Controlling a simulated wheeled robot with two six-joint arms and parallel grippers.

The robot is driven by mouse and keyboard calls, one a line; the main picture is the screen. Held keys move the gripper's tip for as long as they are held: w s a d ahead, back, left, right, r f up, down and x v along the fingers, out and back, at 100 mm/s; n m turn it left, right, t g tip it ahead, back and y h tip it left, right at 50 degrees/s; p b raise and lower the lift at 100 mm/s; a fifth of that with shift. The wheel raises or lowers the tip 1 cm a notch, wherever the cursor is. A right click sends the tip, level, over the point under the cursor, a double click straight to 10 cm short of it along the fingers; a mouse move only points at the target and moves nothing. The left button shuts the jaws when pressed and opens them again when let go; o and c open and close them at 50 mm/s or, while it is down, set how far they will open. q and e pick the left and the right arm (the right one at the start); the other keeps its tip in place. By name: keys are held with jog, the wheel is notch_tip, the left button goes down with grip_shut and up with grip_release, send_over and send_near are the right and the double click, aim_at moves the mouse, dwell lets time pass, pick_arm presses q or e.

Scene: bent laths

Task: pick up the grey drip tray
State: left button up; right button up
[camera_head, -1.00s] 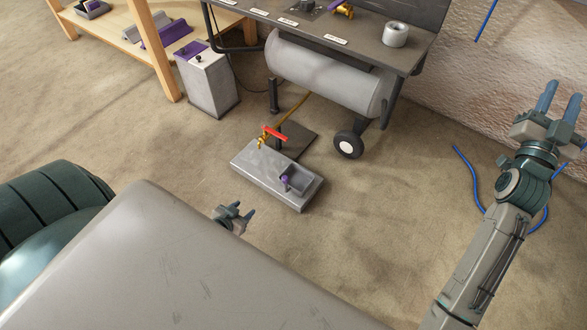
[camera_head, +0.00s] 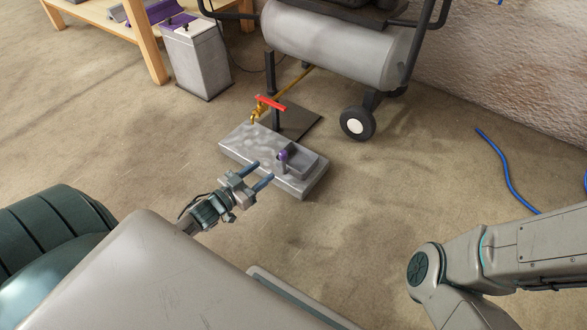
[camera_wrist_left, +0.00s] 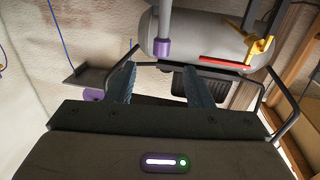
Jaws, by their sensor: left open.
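The grey drip tray (camera_head: 305,161) is a small shallow box with a purple knob (camera_head: 283,155) at its left side. It sits on the right part of a grey slab (camera_head: 243,148) on the floor. My left gripper (camera_head: 258,174) is open and empty in the head view, just left of and in front of the tray, its fingers pointing toward the knob. I see no contact. Both fingers (camera_wrist_left: 160,85) show apart in the left wrist view, where I cannot clearly make out the tray. My right arm comes in at the lower right; its gripper is out of view.
A brass tap with a red lever (camera_head: 270,102) stands at the slab's back left. Behind are a dark plate (camera_head: 305,122), a wheel (camera_head: 357,123) and a grey tank (camera_head: 330,42). A grey bin (camera_head: 197,62) is back left. A blue hose (camera_head: 505,170) lies right; floor between is clear.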

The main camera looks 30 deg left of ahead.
aim_at(280, 157)
pick_arm(q)
jog(key=shift+b+x, duration=0.6)
jog(key=shift+x, duration=1.75)
jog(key=shift+w+b, duration=0.3)
jog(key=shift+w, duration=0.2)
jog(key=x, duration=0.2)
jog(key=shift+w+d+r, duration=0.1)
jog(key=shift+w+r, duration=0.05)
jog(key=shift+w, duration=0.25)
jog(key=shift+w+d, duration=0.2)
jog(key=shift+w, duration=0.5)
grip_shut()
